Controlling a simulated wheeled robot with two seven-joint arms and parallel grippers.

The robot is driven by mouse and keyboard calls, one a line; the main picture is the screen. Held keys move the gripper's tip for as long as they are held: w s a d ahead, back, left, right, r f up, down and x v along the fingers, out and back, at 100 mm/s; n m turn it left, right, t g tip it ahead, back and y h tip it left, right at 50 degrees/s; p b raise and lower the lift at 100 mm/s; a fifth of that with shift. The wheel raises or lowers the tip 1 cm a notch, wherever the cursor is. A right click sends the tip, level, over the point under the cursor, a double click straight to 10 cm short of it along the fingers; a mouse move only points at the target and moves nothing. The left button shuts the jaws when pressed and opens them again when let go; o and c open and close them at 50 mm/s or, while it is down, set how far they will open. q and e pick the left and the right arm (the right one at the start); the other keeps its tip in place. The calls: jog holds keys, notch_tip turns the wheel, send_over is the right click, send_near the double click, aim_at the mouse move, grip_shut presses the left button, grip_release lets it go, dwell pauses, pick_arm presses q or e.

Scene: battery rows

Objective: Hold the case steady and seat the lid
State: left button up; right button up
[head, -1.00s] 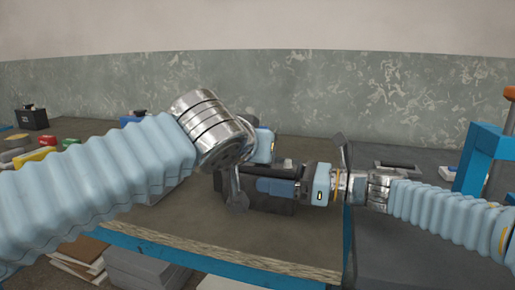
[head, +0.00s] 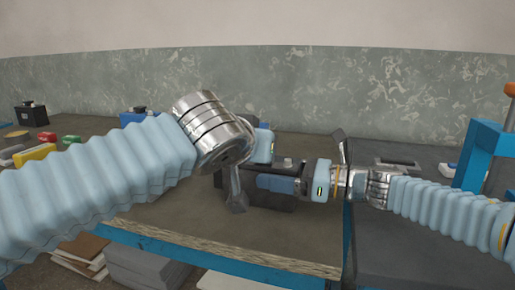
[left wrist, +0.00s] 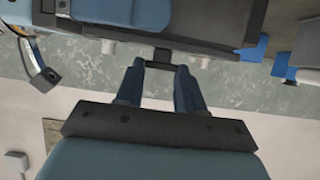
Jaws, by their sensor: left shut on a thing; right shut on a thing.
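A dark case (head: 272,201) stands on the table in the head view, partly hidden by my grippers. My right gripper (head: 278,184) comes in from the right and is shut on the case, with a blue finger along its near side. A dark lid (left wrist: 228,58) with pale posts shows in the left wrist view, which looks upside down. My left gripper (left wrist: 160,70) is shut on the small dark grip in the middle of the lid. In the head view its fingertips are hidden. A grey post (head: 288,162) shows above the case. Whether any gap separates lid and case cannot be told.
A black battery (head: 31,115) and several coloured blocks, one yellow (head: 35,153), lie at the far left. A blue frame (head: 480,155) stands at the right. The blue table edge (head: 200,256) is in front; bare tabletop lies before the case.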

pick_arm(q)
jog(key=shift+f, duration=0.2)
dwell(0.6)
jog(key=o, duration=1.2)
jog(key=shift+r, duration=3.5)
